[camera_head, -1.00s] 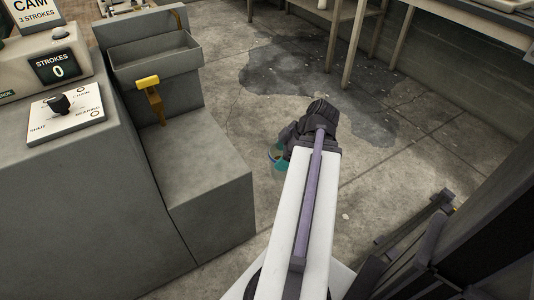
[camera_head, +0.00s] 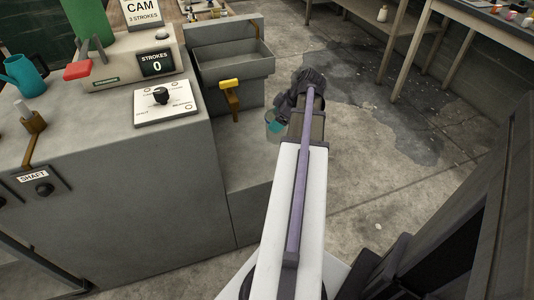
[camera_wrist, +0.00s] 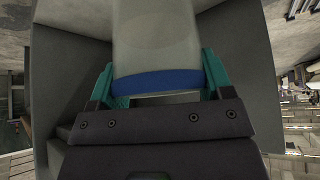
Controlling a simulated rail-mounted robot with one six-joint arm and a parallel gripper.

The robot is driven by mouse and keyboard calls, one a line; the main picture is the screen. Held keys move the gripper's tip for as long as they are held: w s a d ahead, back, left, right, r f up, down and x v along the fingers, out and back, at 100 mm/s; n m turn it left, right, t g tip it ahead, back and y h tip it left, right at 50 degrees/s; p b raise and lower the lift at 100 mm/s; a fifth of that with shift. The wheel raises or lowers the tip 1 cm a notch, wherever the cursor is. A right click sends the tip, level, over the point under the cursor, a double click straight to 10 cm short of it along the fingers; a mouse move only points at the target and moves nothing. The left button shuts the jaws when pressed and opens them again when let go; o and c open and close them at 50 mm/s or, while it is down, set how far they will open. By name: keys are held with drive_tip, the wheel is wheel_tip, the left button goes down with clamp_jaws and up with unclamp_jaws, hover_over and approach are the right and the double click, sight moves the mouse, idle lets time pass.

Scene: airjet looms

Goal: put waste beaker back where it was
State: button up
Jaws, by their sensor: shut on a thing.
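The waste beaker (camera_wrist: 156,40) is a clear, pale vessel with a blue band, filling the upper middle of the wrist view. My gripper (camera_wrist: 157,88) is shut on it, with a teal finger on each side of the blue band. In the head view only a small part of the beaker (camera_head: 274,118) shows, pale and teal beside my wrist. My gripper is mostly hidden there behind my arm. The beaker is held in the air, by the right side of the grey ledge (camera_head: 236,187) below the sink. Its contents cannot be made out.
A control block with a STROKES display (camera_head: 157,64) and a teal jug (camera_head: 24,74) is further left. Tables (camera_head: 447,25) stand at back right. Wet floor (camera_head: 372,88) lies between.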

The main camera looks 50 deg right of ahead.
sight(277, 140)
wheel_tip(277, 140, down, 10)
drive_tip(key=b, duration=0.8)
drive_tip(key=shift+b, duration=0.4)
drive_tip(key=shift+r, duration=0.3)
drive_tip(key=shift+f, duration=0.15)
drive_tip(key=o, duration=1.1)
drive_tip(key=shift+c, duration=0.2)
drive_tip(key=p+v, duration=1)
drive_tip(key=v, duration=0.2)
drive_tip(key=shift+p, duration=0.3)
